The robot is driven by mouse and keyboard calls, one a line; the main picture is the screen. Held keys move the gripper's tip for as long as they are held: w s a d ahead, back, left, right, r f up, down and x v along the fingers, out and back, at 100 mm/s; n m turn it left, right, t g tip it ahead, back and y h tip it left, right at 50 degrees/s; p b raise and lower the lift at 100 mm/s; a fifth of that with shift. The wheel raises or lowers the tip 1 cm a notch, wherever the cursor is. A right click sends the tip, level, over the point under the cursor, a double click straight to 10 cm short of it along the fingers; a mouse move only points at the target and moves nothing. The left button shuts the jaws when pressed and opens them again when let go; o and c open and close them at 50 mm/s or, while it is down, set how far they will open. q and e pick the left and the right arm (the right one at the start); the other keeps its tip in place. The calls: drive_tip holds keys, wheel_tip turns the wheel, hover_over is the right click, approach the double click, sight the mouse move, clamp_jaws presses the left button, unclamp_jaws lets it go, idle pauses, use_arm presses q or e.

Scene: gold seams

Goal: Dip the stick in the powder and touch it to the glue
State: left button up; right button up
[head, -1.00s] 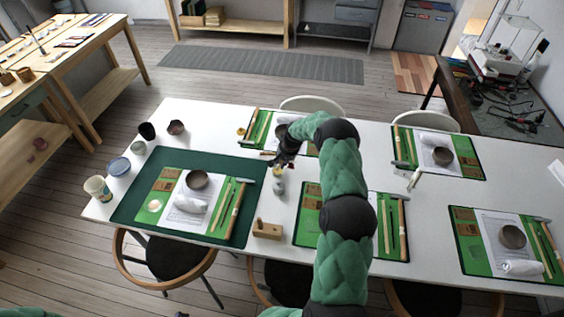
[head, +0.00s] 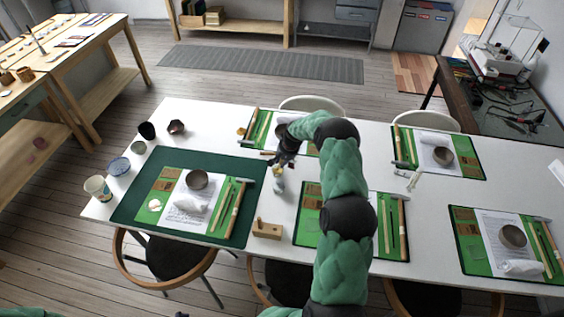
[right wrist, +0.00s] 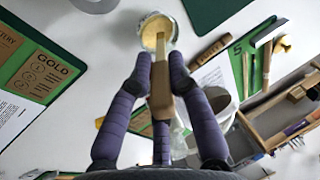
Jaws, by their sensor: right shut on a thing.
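My right gripper (head: 281,161) is above the middle of the white table, over a small jar (head: 278,185). In the right wrist view its purple fingers (right wrist: 160,75) are shut on a flat wooden stick (right wrist: 160,100). The stick's narrow far end overlaps the mouth of the jar (right wrist: 147,27), which has a pale rim and yellowish contents. I cannot tell whether the tip touches the contents. Which thing is the glue is not clear. My left gripper is not in view.
A dark green mat (head: 132,212) with a work set lies to the left. A wooden block (head: 267,230) stands in front of the jar. Cups and bowls, including a blue one (head: 119,166), stand at the table's left end. Several green work sets lie to the right.

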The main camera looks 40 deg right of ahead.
drive_tip(key=shift+r+p, duration=1.3)
drive_tip(key=shift+r, duration=1.95)
